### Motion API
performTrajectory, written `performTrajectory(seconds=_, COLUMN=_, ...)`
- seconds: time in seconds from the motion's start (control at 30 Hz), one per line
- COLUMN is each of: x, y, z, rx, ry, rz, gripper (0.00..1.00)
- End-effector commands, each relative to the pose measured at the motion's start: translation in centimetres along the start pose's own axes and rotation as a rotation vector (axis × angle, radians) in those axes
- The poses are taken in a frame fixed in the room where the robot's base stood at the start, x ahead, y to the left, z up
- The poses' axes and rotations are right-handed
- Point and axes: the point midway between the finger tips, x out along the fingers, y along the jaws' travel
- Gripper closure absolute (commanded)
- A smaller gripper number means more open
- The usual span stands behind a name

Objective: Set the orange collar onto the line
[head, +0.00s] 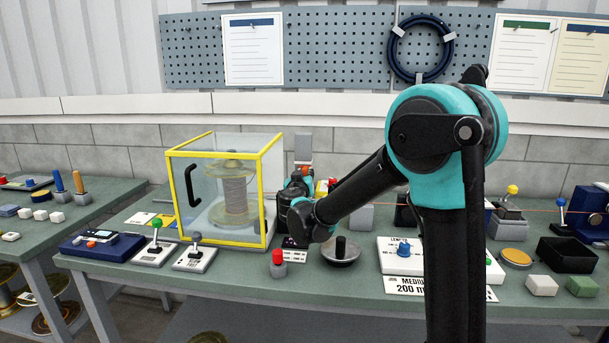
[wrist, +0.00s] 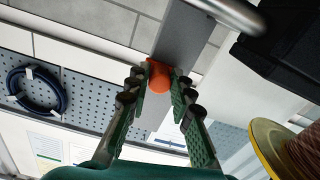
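The orange collar (wrist: 159,76) is a small rounded piece at the fingertips of my gripper (wrist: 160,82) in the wrist view, in front of a grey upright plate (wrist: 187,42). The fingertips lie on either side of it with little or no gap; whether they press on it is unclear. In the head view the orange shows small (head: 306,171) below the grey plate (head: 303,148), just beyond my dark gripper (head: 298,190), whose fingers are mostly hidden. The line (head: 545,212) is a thin orange-red strand at the right, running behind my arm.
A clear yellow-framed case (head: 188,215) with a spool stands left of my gripper. A red-topped button (head: 278,262), a dark-knobbed metal disc (head: 340,252) and a white panel (head: 390,262) stand in front. A black bin (head: 567,255) is at the right.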

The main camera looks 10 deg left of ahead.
Motion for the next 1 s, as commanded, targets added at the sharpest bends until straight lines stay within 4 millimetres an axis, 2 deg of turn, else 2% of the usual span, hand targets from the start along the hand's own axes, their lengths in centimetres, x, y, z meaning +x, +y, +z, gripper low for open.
performTrajectory(seconds=0.1, x=0.0, y=0.0, z=0.0, rx=0.0, ry=0.0, rz=0.0, gripper=1.0)
performTrajectory(seconds=0.4, x=0.0, y=0.0, z=-0.1, rx=0.0, ry=0.0, rz=0.0, gripper=1.0)
performTrajectory(seconds=0.7, x=0.0, y=0.5, z=-3.0, rx=0.0, ry=0.0, rz=0.0, gripper=1.0)
performTrajectory(seconds=0.97, x=0.0, y=0.5, z=-3.1, rx=0.0, ry=0.0, rz=0.0, gripper=1.0)
performTrajectory(seconds=1.0, x=0.0, y=0.5, z=-3.1, rx=0.0, ry=0.0, rz=0.0, gripper=0.78)
